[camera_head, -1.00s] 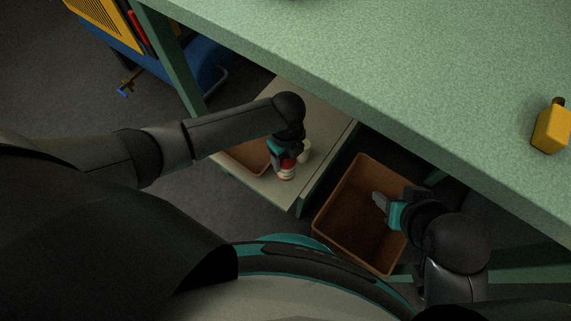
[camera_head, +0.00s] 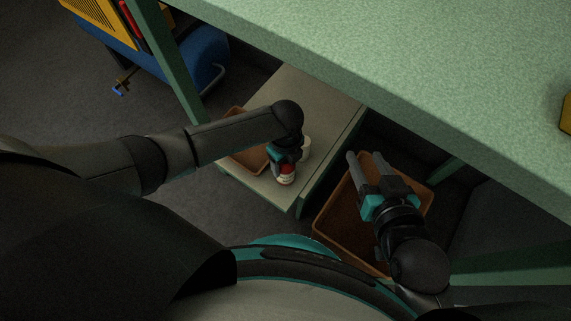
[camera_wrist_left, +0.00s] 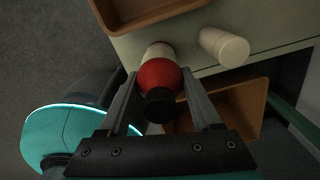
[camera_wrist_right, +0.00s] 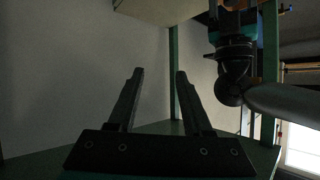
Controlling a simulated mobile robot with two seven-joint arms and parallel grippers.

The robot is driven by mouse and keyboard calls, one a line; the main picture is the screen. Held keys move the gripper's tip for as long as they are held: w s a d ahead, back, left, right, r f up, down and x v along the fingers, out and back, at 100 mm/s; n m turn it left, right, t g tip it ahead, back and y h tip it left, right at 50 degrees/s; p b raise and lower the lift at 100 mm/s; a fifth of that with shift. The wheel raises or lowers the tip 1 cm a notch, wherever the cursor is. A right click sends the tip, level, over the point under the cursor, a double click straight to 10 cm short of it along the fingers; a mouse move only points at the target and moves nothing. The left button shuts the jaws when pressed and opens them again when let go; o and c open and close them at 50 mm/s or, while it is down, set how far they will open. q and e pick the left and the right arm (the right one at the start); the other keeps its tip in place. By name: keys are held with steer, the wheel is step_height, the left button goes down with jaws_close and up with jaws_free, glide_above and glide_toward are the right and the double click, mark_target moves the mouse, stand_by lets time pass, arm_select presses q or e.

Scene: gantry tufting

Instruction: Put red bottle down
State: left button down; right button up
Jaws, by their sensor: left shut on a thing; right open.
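The red bottle (camera_wrist_left: 160,77) has a black cap and a pale lower part. It sits between the fingers of my left gripper (camera_wrist_left: 158,74), which is shut on it. In the head view the bottle (camera_head: 287,172) shows just below my left gripper (camera_head: 284,166), over the front of a pale low cabinet top (camera_head: 312,92). I cannot tell whether its base touches that top. My right gripper (camera_head: 367,157) is open and empty, above a large brown bin (camera_head: 328,236). Its spread fingers (camera_wrist_right: 159,73) show with nothing between them.
A cream cylinder (camera_wrist_left: 224,47) stands on the cabinet top beside the bottle; it also shows in the head view (camera_head: 307,146). A small brown tray (camera_head: 243,158) is left of it. The green table (camera_head: 400,70) overhangs behind. The cabinet top's back part is clear.

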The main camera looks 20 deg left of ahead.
arm_select(q)
steer(key=shift+f+b, duration=0.3)
steer(key=shift+f, duration=0.25)
arm_select(e)
steer(key=shift+w+a+r+t+y, duration=0.1)
steer(key=shift+a+r+t+y, duration=0.3)
steer(key=shift+a+t, duration=0.3)
arm_select(q)
steer(key=shift+f, duration=0.15)
steer(key=shift+c, duration=0.4)
jaws_free()
